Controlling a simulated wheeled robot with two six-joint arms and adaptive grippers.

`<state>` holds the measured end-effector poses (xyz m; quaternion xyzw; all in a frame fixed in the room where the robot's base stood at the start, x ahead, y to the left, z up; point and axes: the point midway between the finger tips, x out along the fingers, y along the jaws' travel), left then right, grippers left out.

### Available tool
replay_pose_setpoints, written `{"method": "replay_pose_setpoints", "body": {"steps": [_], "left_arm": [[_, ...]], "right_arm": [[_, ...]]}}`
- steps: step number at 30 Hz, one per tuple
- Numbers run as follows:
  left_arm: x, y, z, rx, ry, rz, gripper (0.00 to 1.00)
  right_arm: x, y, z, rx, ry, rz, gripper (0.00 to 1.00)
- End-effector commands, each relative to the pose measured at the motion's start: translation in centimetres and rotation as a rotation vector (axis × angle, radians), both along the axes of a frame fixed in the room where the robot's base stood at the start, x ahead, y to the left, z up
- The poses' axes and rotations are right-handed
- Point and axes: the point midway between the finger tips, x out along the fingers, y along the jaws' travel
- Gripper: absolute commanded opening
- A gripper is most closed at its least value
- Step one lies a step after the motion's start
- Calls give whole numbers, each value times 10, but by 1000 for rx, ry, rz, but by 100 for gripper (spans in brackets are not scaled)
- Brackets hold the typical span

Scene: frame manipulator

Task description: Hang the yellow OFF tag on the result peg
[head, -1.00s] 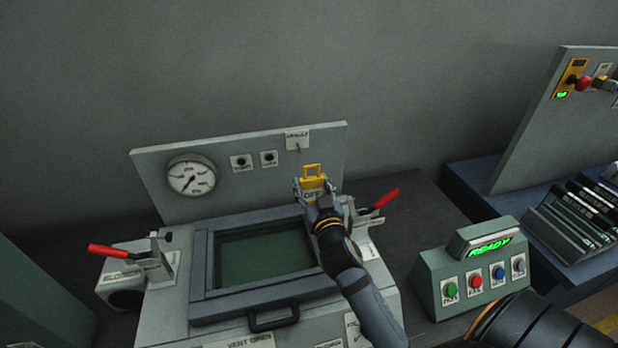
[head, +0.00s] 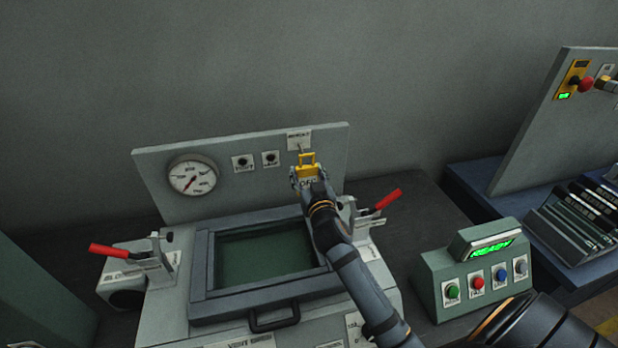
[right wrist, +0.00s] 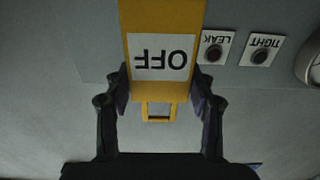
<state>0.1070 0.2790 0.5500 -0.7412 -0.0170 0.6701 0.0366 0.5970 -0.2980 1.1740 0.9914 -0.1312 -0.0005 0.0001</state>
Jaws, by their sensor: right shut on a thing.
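The yellow OFF tag (head: 308,170) is in my right gripper (head: 308,180), in front of the grey back panel. Its open square loop points up in the head view, just below the result peg (head: 300,148) and its white label (head: 299,138). In the head view the loop overlaps the peg's lower end; I cannot tell whether they touch. In the right wrist view the OFF tag (right wrist: 163,55) sits between the two fingers of the right gripper (right wrist: 160,88), with its lettering upside down. The result peg is not visible there. My left gripper is not in view.
A pressure gauge (head: 192,176) and two labelled indicators (head: 256,160) are on the panel. Below is a chamber with a window lid (head: 265,252), flanked by red-handled clamps (head: 108,251) (head: 388,199). A button box (head: 478,270) reading READY stands to the right.

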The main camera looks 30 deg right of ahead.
Motion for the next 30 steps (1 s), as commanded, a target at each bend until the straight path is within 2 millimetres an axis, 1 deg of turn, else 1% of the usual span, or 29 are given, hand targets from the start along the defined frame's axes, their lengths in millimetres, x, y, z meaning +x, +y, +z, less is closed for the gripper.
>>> {"method": "replay_pose_setpoints", "body": {"steps": [22, 24, 30], "left_arm": [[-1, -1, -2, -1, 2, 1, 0], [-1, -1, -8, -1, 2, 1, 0], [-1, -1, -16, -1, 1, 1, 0]], "right_arm": [[51, -13, -1, -1, -2, 0, 31], [55, -14, -6, -1, -2, 0, 31], [62, -16, -11, -1, -2, 0, 31]]}}
